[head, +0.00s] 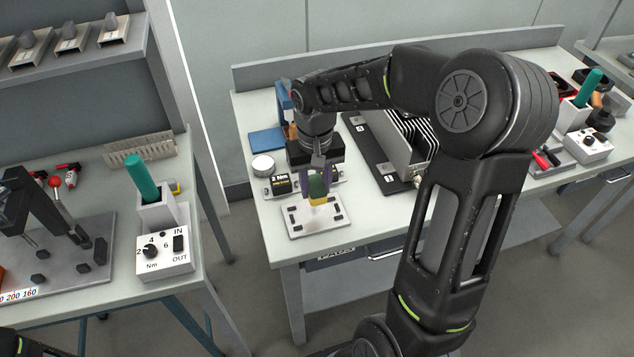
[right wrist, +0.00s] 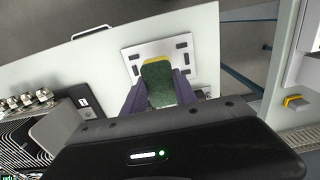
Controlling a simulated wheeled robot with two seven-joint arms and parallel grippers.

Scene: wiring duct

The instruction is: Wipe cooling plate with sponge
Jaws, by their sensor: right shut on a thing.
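The cooling plate (head: 299,226) is a light square plate with dark slots near its corners, lying at the front left of the middle table. It also shows in the right wrist view (right wrist: 136,54). My right gripper (head: 318,186) is shut on the sponge (head: 318,188), which has a green side and a yellow side. In the right wrist view the sponge (right wrist: 158,84) sits between the purple fingers, over the plate. I cannot tell whether it touches the plate. My left gripper is not in view.
Behind the plate stand a black and yellow box (head: 279,185) and a round white-topped tin (head: 263,166). A finned heat sink (head: 395,140) on a black base is to the right. The left table holds a torque-driver station (head: 164,252). The table's front edge is close to the plate.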

